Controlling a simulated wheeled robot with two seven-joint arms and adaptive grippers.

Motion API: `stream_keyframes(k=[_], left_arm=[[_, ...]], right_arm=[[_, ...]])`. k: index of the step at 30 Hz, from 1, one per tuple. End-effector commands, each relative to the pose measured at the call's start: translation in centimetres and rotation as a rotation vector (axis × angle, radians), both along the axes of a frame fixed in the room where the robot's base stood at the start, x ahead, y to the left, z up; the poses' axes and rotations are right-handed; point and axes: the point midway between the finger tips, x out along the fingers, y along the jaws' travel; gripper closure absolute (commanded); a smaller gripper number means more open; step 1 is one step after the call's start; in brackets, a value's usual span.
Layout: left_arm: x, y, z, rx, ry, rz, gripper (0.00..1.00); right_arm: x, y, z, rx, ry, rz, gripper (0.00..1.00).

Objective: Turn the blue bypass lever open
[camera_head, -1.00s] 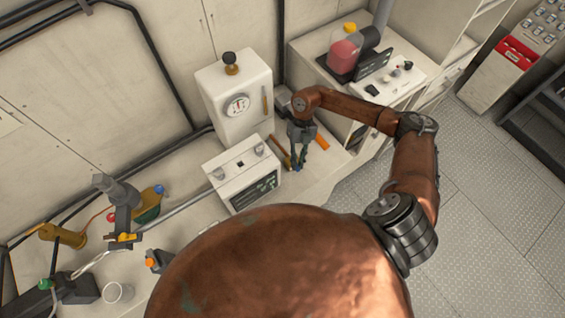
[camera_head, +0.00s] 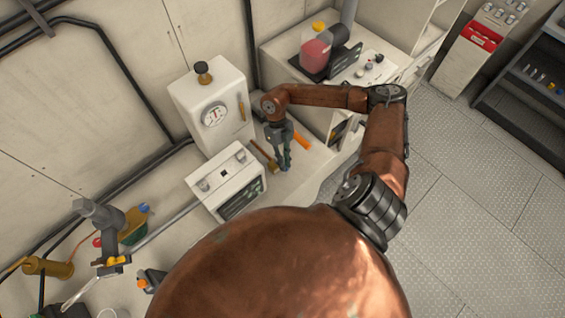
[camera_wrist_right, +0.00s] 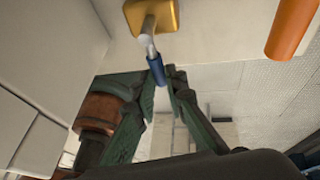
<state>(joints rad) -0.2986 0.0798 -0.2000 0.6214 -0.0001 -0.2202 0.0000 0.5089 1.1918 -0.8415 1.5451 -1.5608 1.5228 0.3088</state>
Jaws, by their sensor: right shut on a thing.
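The blue bypass lever (camera_wrist_right: 156,69) shows in the right wrist view as a short blue grip on a pale metal stem. The stem comes out of a gold block (camera_wrist_right: 162,14). My right gripper (camera_wrist_right: 164,80) has its green fingers shut on the blue grip, one finger on each side near the tips. In the head view my right gripper (camera_head: 285,162) points down at the bench, right of the white box with a dark panel. There the lever is hidden or too small to make out. My left gripper is in neither view.
A white cabinet with a gauge (camera_head: 214,115) and a white box (camera_head: 226,181) stand left of my right gripper. An orange cylinder (camera_head: 302,139) lies close on its right. A unit with a red container (camera_head: 316,52) stands behind. Open floor (camera_head: 470,180) lies to the right.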

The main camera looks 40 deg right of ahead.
Motion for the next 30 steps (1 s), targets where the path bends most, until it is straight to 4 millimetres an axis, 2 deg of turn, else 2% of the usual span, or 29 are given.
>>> stream_keyframes(k=[4, 5, 12, 23, 26, 30], left_arm=[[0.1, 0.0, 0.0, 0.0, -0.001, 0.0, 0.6], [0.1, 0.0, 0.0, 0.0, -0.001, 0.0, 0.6], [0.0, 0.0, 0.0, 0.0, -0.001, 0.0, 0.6], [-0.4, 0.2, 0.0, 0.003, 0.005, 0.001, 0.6], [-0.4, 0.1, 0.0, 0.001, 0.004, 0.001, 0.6], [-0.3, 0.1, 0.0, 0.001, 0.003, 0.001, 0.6]], right_arm=[[0.0, -0.2, 0.1, -0.004, 0.003, 0.0, 1.0], [0.0, -0.2, 0.1, -0.004, 0.003, 0.0, 0.87], [0.0, -0.1, 0.0, -0.003, 0.002, 0.001, 0.71], [0.3, -0.1, 0.5, -0.002, 0.0, 0.0, 0.71], [0.8, -0.4, 1.7, -0.003, -0.001, 0.0, 0.71], [2.0, -0.9, 4.3, -0.004, -0.003, 0.0, 0.71]])
